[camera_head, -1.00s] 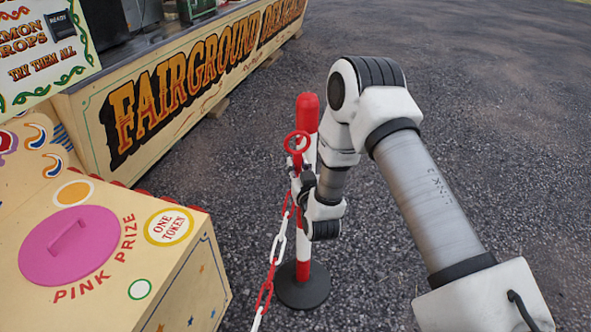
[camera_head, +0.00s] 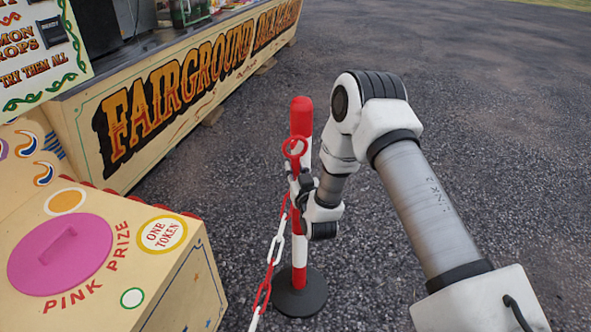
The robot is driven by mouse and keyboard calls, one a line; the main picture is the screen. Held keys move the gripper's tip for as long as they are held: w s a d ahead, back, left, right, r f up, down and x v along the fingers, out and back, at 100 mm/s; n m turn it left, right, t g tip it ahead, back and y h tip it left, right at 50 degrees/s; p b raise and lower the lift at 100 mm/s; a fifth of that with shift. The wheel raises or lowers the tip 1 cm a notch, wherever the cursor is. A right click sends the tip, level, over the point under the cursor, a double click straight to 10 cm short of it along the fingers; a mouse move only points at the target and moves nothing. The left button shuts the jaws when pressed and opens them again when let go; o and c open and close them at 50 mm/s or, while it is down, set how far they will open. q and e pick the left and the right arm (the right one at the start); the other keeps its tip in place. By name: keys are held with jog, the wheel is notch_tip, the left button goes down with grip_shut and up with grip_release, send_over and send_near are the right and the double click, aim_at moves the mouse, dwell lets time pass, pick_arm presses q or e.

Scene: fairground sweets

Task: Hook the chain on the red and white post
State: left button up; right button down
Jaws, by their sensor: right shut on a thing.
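The red and white post (camera_head: 301,116) stands upright on a round black base (camera_head: 300,294) right of the yellow prize box. The red and white chain (camera_head: 275,250) hangs from my right gripper down to the bottom edge of the view. Its top red ring (camera_head: 295,146) shows in front of the post's upper part, above the gripper. My right gripper (camera_head: 297,177) is shut on the chain's top end, close to the post. Whether the ring touches the post or is hooked on it cannot be told. My left gripper is not in view.
The yellow prize box (camera_head: 190,285) with a pink lid (camera_head: 60,255) fills the lower left. The long "Fairground Delights" stall counter (camera_head: 85,150) runs behind it. Open gravel (camera_head: 480,110) lies behind and to the right of the post.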

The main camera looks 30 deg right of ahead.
jog(key=c, duration=0.9)
grip_release()
